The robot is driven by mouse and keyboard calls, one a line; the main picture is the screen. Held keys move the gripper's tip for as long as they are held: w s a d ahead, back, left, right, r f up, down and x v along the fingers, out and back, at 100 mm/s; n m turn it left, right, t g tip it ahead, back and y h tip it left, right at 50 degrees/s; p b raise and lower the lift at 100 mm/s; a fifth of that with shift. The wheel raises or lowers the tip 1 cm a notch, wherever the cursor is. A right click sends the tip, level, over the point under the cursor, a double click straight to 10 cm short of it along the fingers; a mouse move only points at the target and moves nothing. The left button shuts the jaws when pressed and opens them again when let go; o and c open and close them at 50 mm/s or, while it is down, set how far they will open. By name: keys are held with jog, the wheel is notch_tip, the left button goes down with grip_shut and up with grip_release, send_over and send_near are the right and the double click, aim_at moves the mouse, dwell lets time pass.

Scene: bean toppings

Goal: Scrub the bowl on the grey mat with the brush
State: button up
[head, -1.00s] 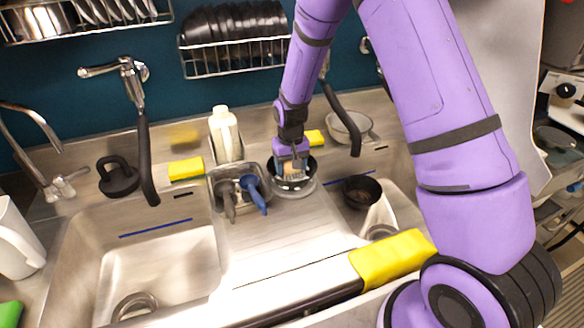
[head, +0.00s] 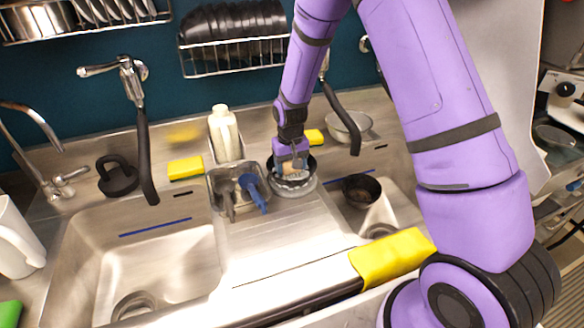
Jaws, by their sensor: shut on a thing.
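A dark bowl (head: 313,166) sits on a round grey mat (head: 292,191) on the steel drainboard between the two basins. My gripper (head: 291,164) points down over the bowl and is shut on a brush (head: 294,173) with a light tan top. The brush is low, at the bowl's opening. Its lower end and the bowl's inside are largely hidden, so I cannot tell whether the bristles touch the bowl.
A metal caddy (head: 212,187) with grey and blue tools stands just left of the bowl. A white bottle (head: 224,136) and a yellow sponge (head: 185,168) are behind. A black pot (head: 361,189) is at the right basin. A yellow cloth (head: 393,256) covers the front edge.

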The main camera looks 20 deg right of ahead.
jog(key=shift+s, duration=0.45)
jog(key=shift+d, duration=0.55)
jog(key=shift+a, duration=0.15)
jog(key=shift+a+f, duration=0.15)
jog(key=shift+a, duration=0.8)
jog(key=shift+d, duration=1.1)
jog(key=shift+a, duration=0.15)
